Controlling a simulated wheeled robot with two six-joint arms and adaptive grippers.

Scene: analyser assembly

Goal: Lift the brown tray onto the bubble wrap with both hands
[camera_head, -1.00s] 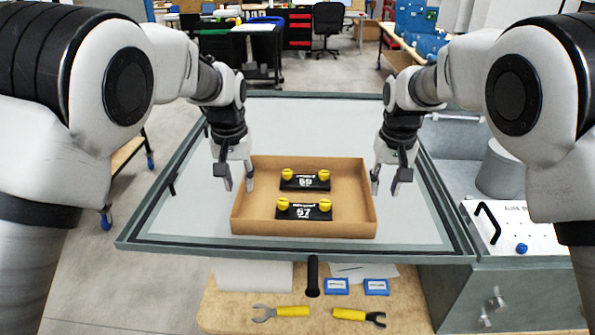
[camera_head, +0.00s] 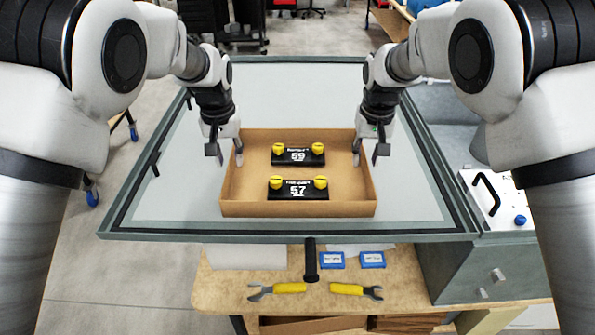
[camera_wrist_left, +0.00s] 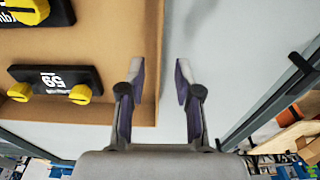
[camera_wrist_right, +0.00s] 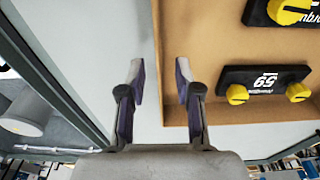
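The brown tray (camera_head: 298,208) is a shallow open box resting on the pale panel. Two black blocks with yellow knobs lie in it, marked 59 (camera_head: 298,155) and 57 (camera_head: 298,190). My left gripper (camera_head: 227,157) is open at the tray's left wall. In the left wrist view its fingers (camera_wrist_left: 160,82) are spread either side of that wall's line. My right gripper (camera_head: 369,157) is open at the right wall, and its fingers (camera_wrist_right: 160,82) are spread likewise. Neither grips the wall. I cannot make out any bubble wrap for certain.
The pale panel (camera_head: 180,190) has a raised grey frame and free room around the tray. A wooden bench (camera_head: 225,290) below holds two yellow-handled tools (camera_head: 290,288) and two blue boxes (camera_head: 332,260). A white plate with a black handle (camera_head: 488,193) is at right.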

